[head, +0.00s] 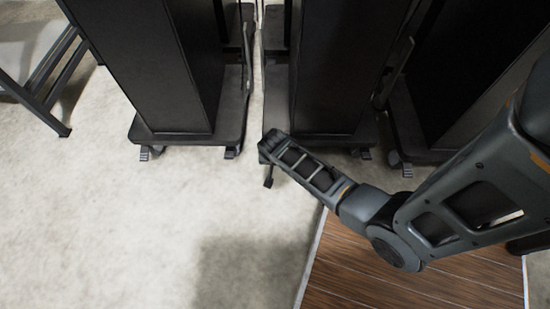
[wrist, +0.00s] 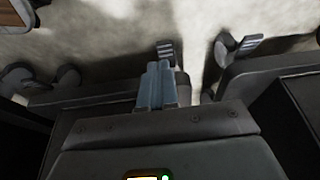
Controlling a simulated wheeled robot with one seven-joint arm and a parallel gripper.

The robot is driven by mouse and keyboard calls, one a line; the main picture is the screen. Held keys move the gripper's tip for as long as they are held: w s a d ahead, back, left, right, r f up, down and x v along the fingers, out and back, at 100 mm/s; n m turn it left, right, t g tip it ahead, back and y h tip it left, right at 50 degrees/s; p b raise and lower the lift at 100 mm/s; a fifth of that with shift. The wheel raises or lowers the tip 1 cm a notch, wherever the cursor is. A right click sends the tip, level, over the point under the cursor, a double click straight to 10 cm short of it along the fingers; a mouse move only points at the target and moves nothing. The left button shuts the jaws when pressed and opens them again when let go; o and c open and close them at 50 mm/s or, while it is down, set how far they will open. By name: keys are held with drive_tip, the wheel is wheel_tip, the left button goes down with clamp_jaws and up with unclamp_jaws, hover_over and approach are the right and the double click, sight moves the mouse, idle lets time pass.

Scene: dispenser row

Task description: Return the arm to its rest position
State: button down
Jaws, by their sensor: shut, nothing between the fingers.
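My arm reaches in from the right in the head view, over the floor in front of the dark dispensers. My gripper (head: 268,178) hangs at the far end of the arm, partly hidden by the forearm, and looks empty. In the wrist view my gripper (wrist: 157,72) shows its two grey fingers side by side and shut, with nothing between them. The fingers point toward the dispenser bases and pale floor. I cannot tell whether they touch anything.
Black dispensers on wheeled bases stand in a row: one at left (head: 165,75), one in the middle (head: 335,70), one at right (head: 470,60). A dark metal frame (head: 45,85) stands at upper left. Pale floor (head: 120,230) is clear at left; a wood-plank surface (head: 370,280) lies lower right.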

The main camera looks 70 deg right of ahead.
idle(0.4)
drive_tip(key=s+a+r+n+t+y, duration=0.1)
drive_tip(key=s+a+r+n+t, duration=0.4)
drive_tip(key=r, duration=0.4)
drive_tip(key=s+a+r+n+t, duration=0.2)
drive_tip(key=s+a+r+n, duration=0.15)
drive_tip(key=a+r, duration=0.45)
drive_tip(key=s+a+r+n+t+y, duration=0.1)
drive_tip(key=s+a+r+n+t, duration=0.35)
drive_tip(key=r, duration=0.45)
drive_tip(key=s+a+r+t+p, duration=0.1)
drive_tip(key=a+r+p, duration=0.1)
drive_tip(key=r+p, duration=0.8)
drive_tip(key=s+a+r+n+t+y+p, duration=0.1)
drive_tip(key=r+p, duration=0.9)
drive_tip(key=r, duration=1.5)
drive_tip(key=shift+s+a+r, duration=0.15)
drive_tip(key=shift+s+a, duration=0.45)
drive_tip(key=shift+a, duration=0.25)
